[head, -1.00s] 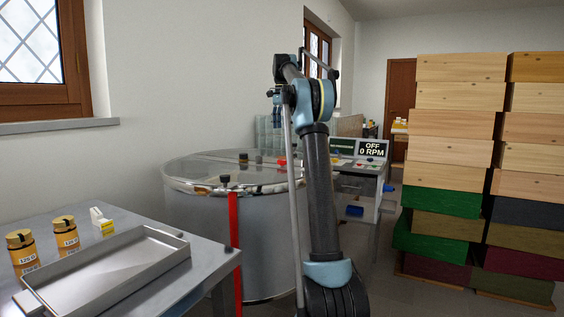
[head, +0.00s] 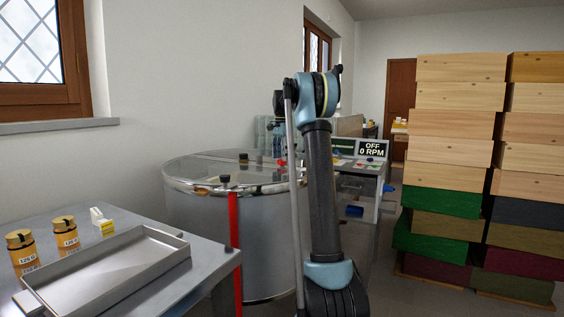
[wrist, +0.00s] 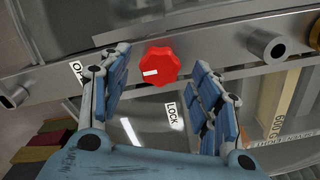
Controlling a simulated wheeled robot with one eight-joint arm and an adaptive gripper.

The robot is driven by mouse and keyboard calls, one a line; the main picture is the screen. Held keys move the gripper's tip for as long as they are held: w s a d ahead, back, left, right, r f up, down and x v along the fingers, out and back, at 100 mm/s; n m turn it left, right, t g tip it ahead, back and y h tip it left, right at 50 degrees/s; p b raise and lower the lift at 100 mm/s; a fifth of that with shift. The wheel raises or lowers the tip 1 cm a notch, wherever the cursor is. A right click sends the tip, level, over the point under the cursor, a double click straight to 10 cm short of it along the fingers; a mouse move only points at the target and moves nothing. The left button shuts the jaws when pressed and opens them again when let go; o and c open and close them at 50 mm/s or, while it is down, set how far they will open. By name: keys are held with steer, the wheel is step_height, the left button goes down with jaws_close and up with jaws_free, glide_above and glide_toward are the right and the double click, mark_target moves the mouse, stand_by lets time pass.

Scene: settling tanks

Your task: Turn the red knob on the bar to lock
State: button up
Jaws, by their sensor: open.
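The red knob (wrist: 161,66) sits on a grey metal bar (wrist: 212,48) in the wrist view. A white mark on it points left. A label reading LOCK (wrist: 174,116) is below the knob, and a partly hidden label starting with O (wrist: 77,70) is to its left. My gripper (wrist: 160,80) is open, with one finger on each side of the knob and gaps between them and it. In the head view a small part of the red knob (head: 282,163) shows on the large steel tank (head: 215,230), beside my arm. My gripper is mostly hidden there behind my arm.
A steel table (head: 200,262) with a tray (head: 75,303), two jars and a small yellow-white box stands at front left. Stacked wooden boxes (head: 450,150) stand at right. A panel (head: 371,149) behind my arm reads OFF 0 RPM.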

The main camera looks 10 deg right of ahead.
steer(key=shift+f, duration=1)
